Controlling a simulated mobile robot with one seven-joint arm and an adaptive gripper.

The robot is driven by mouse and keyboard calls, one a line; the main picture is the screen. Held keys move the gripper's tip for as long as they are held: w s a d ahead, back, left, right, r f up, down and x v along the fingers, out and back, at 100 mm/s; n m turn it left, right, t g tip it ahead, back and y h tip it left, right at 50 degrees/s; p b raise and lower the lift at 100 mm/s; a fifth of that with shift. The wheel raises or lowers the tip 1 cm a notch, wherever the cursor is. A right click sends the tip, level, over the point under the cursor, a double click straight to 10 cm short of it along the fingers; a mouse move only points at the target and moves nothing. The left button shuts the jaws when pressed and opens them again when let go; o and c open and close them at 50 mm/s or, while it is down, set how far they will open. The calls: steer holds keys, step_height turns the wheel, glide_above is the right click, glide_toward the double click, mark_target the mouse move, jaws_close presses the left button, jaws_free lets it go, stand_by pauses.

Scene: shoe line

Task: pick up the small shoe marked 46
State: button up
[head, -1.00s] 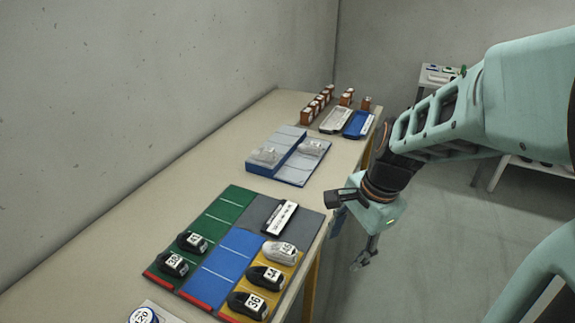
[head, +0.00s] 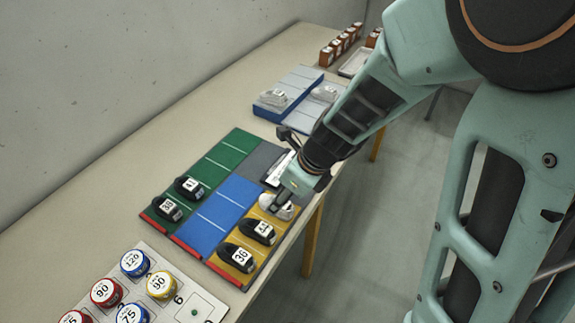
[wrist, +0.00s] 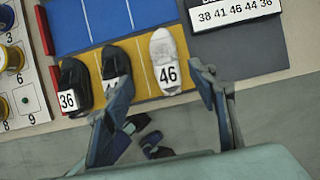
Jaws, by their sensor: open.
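The small white shoe marked 46 (wrist: 166,52) stands on the yellow lane in the wrist view, its label facing me. In the head view the white shoe (head: 284,208) is partly covered by my gripper (head: 286,196). In the wrist view my gripper (wrist: 165,105) is open and empty, its fingers spread to either side of the shoe's label end. The shoe does not appear to be held. I cannot tell the height of the fingers above it.
Black shoes marked 44 (head: 258,231) and 36 (head: 237,257) share the yellow lane (head: 270,245). Black shoes 41 (head: 189,188) and 38 (head: 167,207) stand on the green lane (head: 230,150). The blue lane (head: 226,205) is empty. A number sign (wrist: 233,10) lies beside the white shoe.

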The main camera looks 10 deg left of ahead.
steer(key=x, duration=0.2)
steer(key=b+x, duration=0.1)
steer(key=x, duration=0.1)
steer(key=b+x, duration=0.1)
steer(key=x, duration=0.2)
steer(key=shift+w+d, duration=0.2)
steer(key=shift+w, duration=0.1)
steer(key=c, duration=1.3)
steer(key=shift+o, duration=0.2)
steer(key=shift+r, duration=0.2)
